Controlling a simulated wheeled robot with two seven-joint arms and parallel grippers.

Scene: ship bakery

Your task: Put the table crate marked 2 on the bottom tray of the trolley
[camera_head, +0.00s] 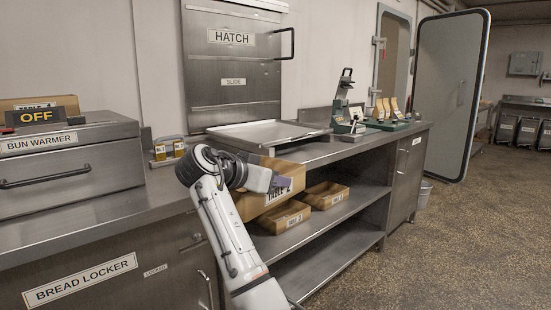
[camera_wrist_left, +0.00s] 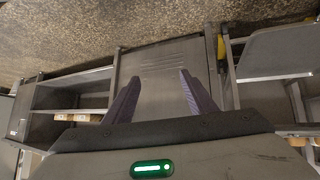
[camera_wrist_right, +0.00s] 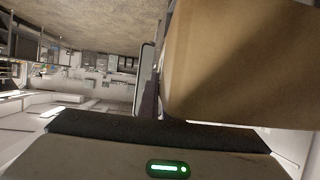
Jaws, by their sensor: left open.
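A light brown crate (camera_head: 262,203) with a label reading TABLE and what looks like a 2 hangs in front of the counter in the head view, partly behind my arm. My right gripper (camera_head: 268,180) is at its upper edge. In the right wrist view the crate's plain brown side (camera_wrist_right: 240,65) fills the right half, against one finger; the other finger is hidden. My left gripper (camera_wrist_left: 160,95) is open and empty in the left wrist view, above grey metal surfaces. I cannot identify the trolley with certainty; a flat grey tray-like surface (camera_wrist_left: 280,50) shows at right there.
Two more labelled crates (camera_head: 285,217) (camera_head: 327,195) stand on the shelf under the steel counter (camera_head: 335,150). A flat tray (camera_head: 262,133) lies on the counter below the hatch. The bun warmer (camera_head: 70,165) is at left. Open floor (camera_head: 460,240) lies at right.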

